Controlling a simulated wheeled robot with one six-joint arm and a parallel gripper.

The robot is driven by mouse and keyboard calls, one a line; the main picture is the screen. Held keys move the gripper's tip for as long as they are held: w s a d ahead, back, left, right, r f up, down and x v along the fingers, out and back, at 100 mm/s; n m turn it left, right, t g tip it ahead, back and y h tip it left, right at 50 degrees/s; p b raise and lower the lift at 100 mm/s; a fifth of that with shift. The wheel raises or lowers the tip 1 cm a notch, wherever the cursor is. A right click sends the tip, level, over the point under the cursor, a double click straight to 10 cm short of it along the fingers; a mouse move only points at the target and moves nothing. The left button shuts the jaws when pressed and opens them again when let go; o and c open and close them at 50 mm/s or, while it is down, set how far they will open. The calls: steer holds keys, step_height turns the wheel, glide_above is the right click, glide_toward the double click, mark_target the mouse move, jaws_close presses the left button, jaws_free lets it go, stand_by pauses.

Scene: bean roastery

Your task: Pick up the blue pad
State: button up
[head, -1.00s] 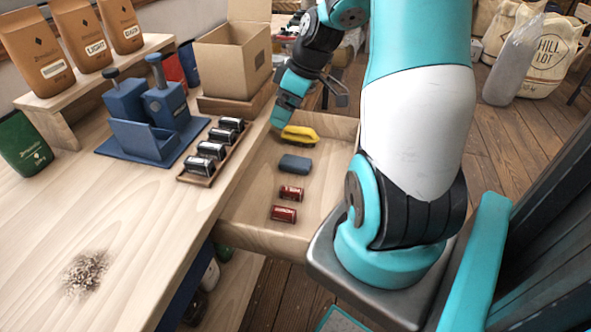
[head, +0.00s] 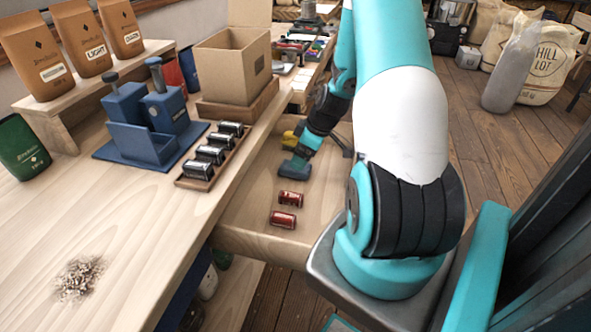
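The blue pad (head: 290,171) is a small slate-blue block lying in the open wooden drawer (head: 252,240). It is mostly covered by my gripper (head: 299,159), which is down over it inside the drawer. Only a low edge of the pad shows under the gripper. The fingers are small and partly hidden here, so I cannot tell whether they are open or shut, or whether they touch the pad.
Two red cylinders (head: 291,199) lie in the drawer in front of the pad. A yellow object (head: 291,138) lies behind it, partly hidden by my arm. On the worktop left of the drawer are a tray of dark cylinders (head: 193,185) and a cardboard box (head: 233,68).

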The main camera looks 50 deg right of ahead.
steer(key=shift+x, duration=2.65)
steer(key=shift+s+a+f, duration=0.1)
steer(key=shift+f, duration=0.1)
steer(key=c, duration=1)
steer(key=shift+r, duration=0.1)
step_height(320, 180, up, 20)
steer(key=p, duration=0.1)
steer(key=shift+r, duration=0.15)
